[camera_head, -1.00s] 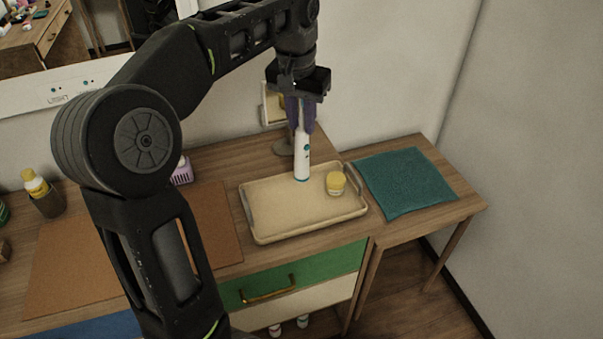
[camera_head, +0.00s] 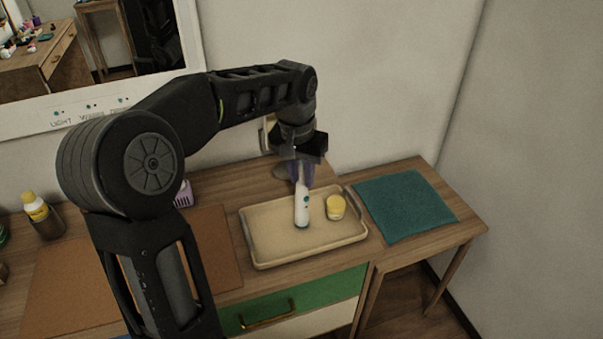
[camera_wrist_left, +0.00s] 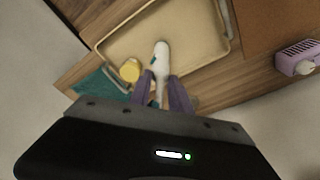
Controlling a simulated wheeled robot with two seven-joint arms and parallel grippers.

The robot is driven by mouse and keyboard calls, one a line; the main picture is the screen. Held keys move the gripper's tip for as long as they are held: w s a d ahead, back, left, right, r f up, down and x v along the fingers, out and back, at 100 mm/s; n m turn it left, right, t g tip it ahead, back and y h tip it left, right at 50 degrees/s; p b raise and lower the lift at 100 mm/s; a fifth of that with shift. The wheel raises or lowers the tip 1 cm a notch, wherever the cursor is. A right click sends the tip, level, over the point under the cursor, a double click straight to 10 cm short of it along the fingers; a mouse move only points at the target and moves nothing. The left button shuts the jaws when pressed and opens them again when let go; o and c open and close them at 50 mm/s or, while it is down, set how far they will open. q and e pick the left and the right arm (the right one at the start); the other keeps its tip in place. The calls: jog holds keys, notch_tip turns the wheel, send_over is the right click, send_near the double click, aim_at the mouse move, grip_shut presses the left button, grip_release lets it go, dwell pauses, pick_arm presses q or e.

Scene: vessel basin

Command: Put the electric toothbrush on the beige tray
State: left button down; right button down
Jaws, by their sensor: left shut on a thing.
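The electric toothbrush (camera_head: 302,208) is white with a teal button and hangs upright from my left gripper (camera_head: 301,178), over the right half of the beige tray (camera_head: 262,257). The gripper's purple fingers are shut on its upper end. In the left wrist view the toothbrush (camera_wrist_left: 161,54) points out from between the fingers (camera_wrist_left: 165,85) over the tray (camera_wrist_left: 203,13). I cannot tell whether its lower end touches the tray. My right gripper is not in view.
A small yellow-lidded jar (camera_head: 335,207) stands on the tray just right of the toothbrush. A teal cloth (camera_head: 405,205) lies on the table to the right. A brown mat (camera_head: 215,245) and a lilac box (camera_head: 184,194) are to the left.

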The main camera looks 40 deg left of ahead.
pick_arm(q)
jog(key=shift+f, duration=0.1)
jog(key=c, duration=1.2)
grip_release()
